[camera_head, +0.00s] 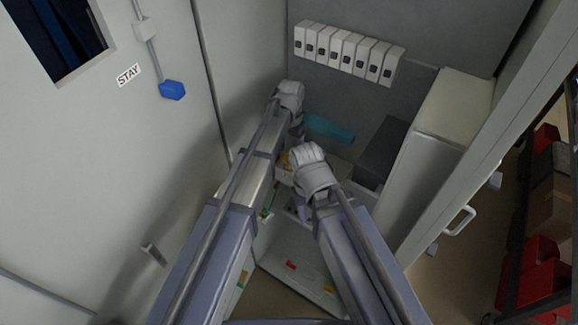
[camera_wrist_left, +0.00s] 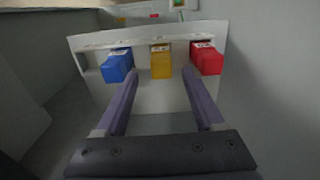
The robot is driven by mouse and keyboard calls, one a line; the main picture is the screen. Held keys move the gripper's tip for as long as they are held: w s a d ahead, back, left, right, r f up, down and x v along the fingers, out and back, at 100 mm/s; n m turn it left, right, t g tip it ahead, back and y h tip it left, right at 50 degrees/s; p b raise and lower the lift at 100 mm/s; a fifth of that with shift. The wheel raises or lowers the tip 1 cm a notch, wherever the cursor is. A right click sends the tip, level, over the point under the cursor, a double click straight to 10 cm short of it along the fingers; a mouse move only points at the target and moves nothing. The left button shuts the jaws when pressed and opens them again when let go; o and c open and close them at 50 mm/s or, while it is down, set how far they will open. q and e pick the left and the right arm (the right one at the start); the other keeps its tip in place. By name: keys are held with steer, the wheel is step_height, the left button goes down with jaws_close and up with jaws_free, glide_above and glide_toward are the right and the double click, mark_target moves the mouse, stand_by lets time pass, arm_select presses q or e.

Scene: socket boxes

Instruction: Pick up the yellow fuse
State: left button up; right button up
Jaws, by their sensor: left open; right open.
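The yellow fuse (camera_wrist_left: 161,64) hangs in a pale rack (camera_wrist_left: 150,38) in the left wrist view, between a blue fuse (camera_wrist_left: 117,66) and a red fuse (camera_wrist_left: 206,59). My left gripper (camera_wrist_left: 160,76) is open and points at the yellow fuse, with one finger toward each side of it. The fingers look apart from it, though the depth gap is hard to judge. In the head view the left fingers are hidden behind my arms. My right gripper (camera_head: 302,212) is mostly hidden below its wrist and shows nothing held.
A pale panel (camera_head: 270,258) with small coloured pieces lies below my arms. A row of white switch boxes (camera_head: 347,52) is on the back wall. A grey cabinet (camera_head: 437,150) stands at the right. A wall with a blue socket (camera_head: 172,90) closes the left side.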

mark_target(289, 154)
arm_select(q)
steer(key=shift+s+a+f+b, duration=0.1)
steer(key=shift+f+b, duration=1.2)
steer(key=shift+b, duration=0.05)
steer(key=shift+s+a+f+b, duration=0.1)
steer(key=shift+f+b, duration=1.2)
steer(key=shift+r, duration=0.1)
steer(key=shift+c, duration=0.2)
jaws_close()
